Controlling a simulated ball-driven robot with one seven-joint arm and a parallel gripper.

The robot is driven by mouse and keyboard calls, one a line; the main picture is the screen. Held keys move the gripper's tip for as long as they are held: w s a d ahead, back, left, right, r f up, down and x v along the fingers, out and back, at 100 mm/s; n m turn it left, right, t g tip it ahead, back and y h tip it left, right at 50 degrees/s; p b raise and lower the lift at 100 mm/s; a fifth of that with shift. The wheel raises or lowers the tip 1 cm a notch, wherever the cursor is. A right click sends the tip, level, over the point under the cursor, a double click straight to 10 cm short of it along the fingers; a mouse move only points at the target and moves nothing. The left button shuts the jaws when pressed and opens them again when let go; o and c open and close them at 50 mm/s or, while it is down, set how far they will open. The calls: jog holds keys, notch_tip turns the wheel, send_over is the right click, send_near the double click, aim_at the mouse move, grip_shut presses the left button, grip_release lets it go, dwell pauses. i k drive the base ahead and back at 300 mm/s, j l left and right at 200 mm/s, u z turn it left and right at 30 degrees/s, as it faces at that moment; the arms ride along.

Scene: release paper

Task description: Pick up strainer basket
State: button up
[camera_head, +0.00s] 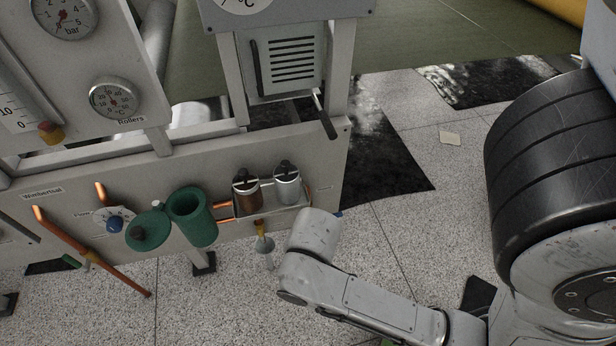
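Two small cylinders with dark handles on top stand side by side on a small shelf on the machine's front panel. The left one is a brown basket (247,194) and the right one is a silver basket (287,187). I cannot tell which one the task means. An open green housing (200,226) is to their left, with its round green lid (148,231) swung out beside it. The inside of the housing is dark. My arm reaches from the lower right to just below and right of the shelf. My gripper's fingers do not show; the rounded arm link hides that end.
The shelf (262,213) is fixed to the panel (180,165). A yellow-handled valve (261,230) hangs below it. An orange pipe (90,248) slants across the lower left. A lever (327,122) sticks out above right.

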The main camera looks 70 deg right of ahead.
aim_at(286, 175)
jog(key=z, duration=0.95)
jog(key=k, duration=0.05)
